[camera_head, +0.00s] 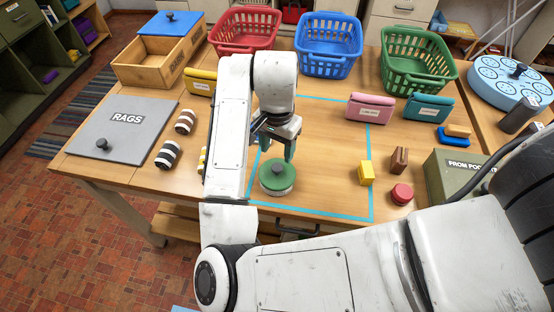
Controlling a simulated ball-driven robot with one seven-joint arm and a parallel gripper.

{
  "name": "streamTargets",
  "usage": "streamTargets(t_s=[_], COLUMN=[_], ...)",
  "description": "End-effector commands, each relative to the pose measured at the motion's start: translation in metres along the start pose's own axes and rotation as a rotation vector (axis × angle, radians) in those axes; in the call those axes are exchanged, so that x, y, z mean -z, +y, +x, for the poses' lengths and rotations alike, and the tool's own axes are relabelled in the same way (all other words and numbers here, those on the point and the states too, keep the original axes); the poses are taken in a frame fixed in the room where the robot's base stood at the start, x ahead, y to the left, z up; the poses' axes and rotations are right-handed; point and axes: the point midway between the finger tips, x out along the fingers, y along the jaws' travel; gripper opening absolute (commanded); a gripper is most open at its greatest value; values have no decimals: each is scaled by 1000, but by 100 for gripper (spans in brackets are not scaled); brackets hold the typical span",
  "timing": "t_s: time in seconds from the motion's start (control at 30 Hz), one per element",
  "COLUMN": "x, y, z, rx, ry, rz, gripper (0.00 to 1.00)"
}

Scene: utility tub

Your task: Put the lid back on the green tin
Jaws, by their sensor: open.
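A round green lid (277,174) with a dark knob on top is near the front of the table, inside the blue tape outline. A pale, low round body (278,192) shows under its edge. I cannot tell whether this is the tin with the lid fully seated on it. No other green tin is clearly in view. My gripper (278,150) is open and empty, pointing down just above the lid and its knob. My arm hides part of the table to the left of it.
A yellow block (366,172), a brown block (399,160) and a red round piece (402,194) stand to the right. Striped cylinders (168,154) and a grey RAGS panel (115,130) lie left. Red, blue and green baskets (418,62) line the back. The taped area's middle is clear.

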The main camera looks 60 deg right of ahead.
Motion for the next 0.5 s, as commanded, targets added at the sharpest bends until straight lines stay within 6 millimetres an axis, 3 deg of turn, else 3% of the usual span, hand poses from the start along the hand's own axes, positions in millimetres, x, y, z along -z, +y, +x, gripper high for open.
streamTargets(t_s=[0.03, 0.2, 0.5], x=[-1, 0, 0], y=[-1, -1, 0], z=[-12, -34, -48], rx=[5, 4, 0], ry=[-2, -2, 0], rz=[2, 1, 0], gripper=[58, 58, 58])
